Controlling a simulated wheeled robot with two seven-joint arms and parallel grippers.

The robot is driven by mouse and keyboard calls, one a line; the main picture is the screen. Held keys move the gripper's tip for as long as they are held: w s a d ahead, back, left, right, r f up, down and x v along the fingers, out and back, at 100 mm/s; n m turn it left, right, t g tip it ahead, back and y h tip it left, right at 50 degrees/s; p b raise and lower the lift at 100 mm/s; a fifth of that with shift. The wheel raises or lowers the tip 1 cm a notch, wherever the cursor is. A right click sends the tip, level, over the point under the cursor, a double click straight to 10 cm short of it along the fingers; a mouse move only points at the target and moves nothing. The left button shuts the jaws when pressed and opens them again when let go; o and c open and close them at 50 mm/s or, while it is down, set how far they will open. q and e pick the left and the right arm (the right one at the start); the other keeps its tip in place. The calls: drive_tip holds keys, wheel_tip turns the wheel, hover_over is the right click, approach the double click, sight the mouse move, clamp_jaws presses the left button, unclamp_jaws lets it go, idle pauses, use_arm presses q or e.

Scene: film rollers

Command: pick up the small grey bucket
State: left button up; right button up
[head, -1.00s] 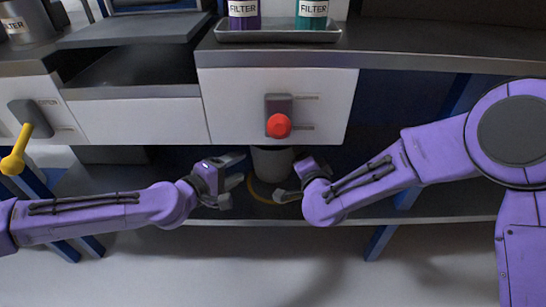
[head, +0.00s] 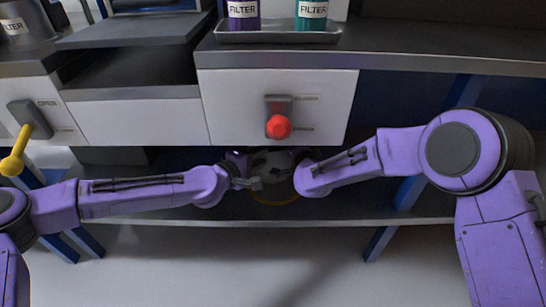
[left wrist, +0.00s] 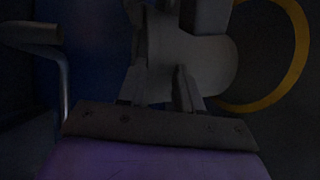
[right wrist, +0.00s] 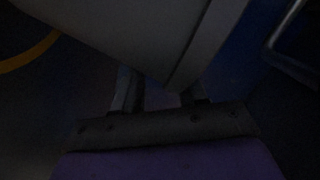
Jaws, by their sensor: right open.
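The small grey bucket (head: 270,158) stands under the white drawer cabinet, on the low dark shelf. It is dim, and my grippers partly cover it. My left gripper (head: 250,182) is at its left front. In the left wrist view the fingers are apart, with the pale bucket (left wrist: 208,62) just beyond and between them. My right gripper (head: 284,174) is at its right side and open. In the right wrist view the bucket (right wrist: 150,30) fills the top, close in front of the fingers. I cannot tell whether either gripper touches it.
A yellow ring (head: 278,199) lies on the shelf around the bucket. Above hang the white cabinet (head: 235,110) with a red-knobbed lever (head: 278,126) and the counter edge. A yellow lever (head: 14,160) is at left. Blue table legs (head: 380,243) stand below.

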use_arm(q)
drive_tip(key=shift+r, duration=0.1)
clamp_jaws()
use_arm(e)
drive_tip(key=c, duration=0.5)
use_arm(q)
drive_tip(key=shift+s, duration=0.1)
use_arm(e)
drive_tip(key=shift+s+a+r, duration=0.1)
drive_tip(key=shift+a, duration=0.1)
drive_tip(key=shift+r, duration=0.1)
